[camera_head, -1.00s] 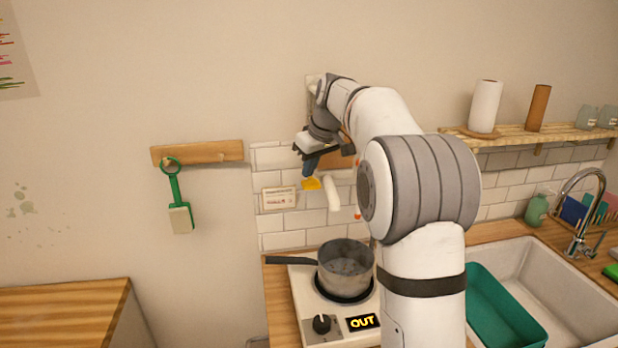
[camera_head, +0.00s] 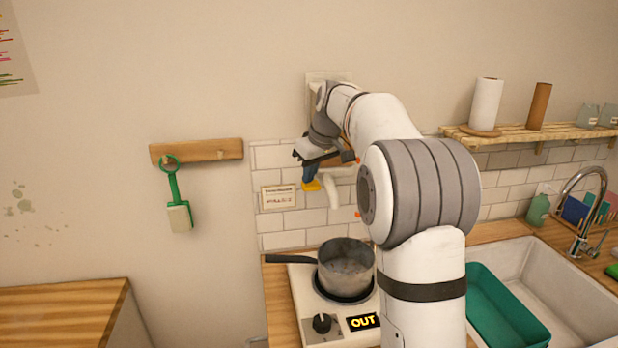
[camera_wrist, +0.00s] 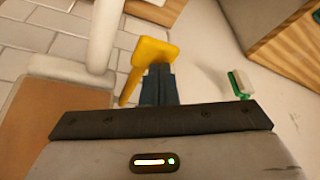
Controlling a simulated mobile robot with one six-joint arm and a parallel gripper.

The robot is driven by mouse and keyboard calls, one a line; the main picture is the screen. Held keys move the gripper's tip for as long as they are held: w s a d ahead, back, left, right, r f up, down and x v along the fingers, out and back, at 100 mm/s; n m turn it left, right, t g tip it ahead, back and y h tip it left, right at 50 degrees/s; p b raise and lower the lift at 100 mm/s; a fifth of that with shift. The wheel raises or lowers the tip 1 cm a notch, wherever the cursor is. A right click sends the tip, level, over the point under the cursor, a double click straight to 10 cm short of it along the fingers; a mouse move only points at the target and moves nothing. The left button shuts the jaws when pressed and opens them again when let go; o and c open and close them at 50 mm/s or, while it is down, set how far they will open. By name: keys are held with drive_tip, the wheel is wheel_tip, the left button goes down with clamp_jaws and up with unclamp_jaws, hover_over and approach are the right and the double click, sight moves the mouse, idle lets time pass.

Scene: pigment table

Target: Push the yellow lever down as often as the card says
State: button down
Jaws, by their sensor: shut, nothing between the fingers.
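The yellow lever (camera_head: 311,186) sticks out beside a white spout on the tiled wall, above the pot. In the wrist view the yellow lever (camera_wrist: 152,53) lies across the tips of my gripper (camera_wrist: 160,70). My gripper (camera_head: 309,174) is shut and empty, its dark fingertips right at the lever's top and apparently touching it. The card (camera_head: 278,197) is fixed to the tiles left of the lever; its print is too small to read. The lever's mount is partly hidden behind my arm.
A grey pot (camera_head: 345,264) stands on a white hot plate (camera_head: 300,290) whose display reads OUT. A green-handled scraper (camera_head: 177,205) hangs from a wooden rail (camera_head: 197,151) at left. A sink (camera_head: 545,290) and shelf (camera_head: 545,134) are at right.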

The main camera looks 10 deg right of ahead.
sight(310, 185)
drive_tip(key=shift+f+b, duration=1.15)
drive_tip(key=shift+f, duration=0.6)
wheel_tip(310, 185, up, 9)
drive_tip(key=p, duration=0.7)
drive_tip(key=shift+f, duration=0.15)
drive_tip(key=s+f+m+b, duration=0.1)
drive_tip(key=s+f, duration=0.4)
drive_tip(key=s, duration=0.7)
drive_tip(key=s+f+m+h+b, duration=0.1)
drive_tip(key=s+f+m, duration=0.2)
drive_tip(key=s, duration=1)
drive_tip(key=s+f+m+h+b, duration=0.1)
drive_tip(key=s+f+m, duration=0.1)
drive_tip(key=s+f, duration=0.6)
drive_tip(key=s, duration=0.5)
drive_tip(key=shift+a+g+b, duration=0.15)
drive_tip(key=shift+g+b, duration=0.15)
drive_tip(key=shift+b, duration=0.05)
